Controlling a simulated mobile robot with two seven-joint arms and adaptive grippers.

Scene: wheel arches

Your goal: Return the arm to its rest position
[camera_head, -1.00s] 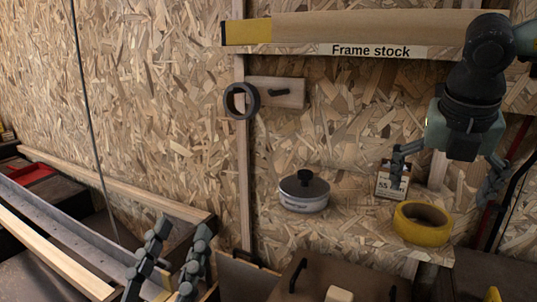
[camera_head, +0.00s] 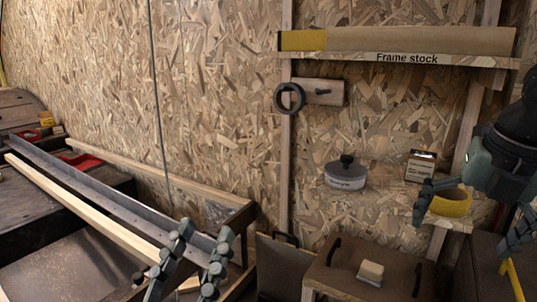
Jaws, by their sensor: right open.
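My right gripper (camera_head: 472,214) is at the right edge, fingers spread and pointing down, in front of the lower shelf's right part.
The lower shelf holds a round tin (camera_head: 346,174) and a small box (camera_head: 420,166). A black ring (camera_head: 289,98) hangs on a peg board. A brown case (camera_head: 330,275) carries a wooden block (camera_head: 371,272). A metal rail (camera_head: 100,191) and wood strip (camera_head: 85,215) lie left.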

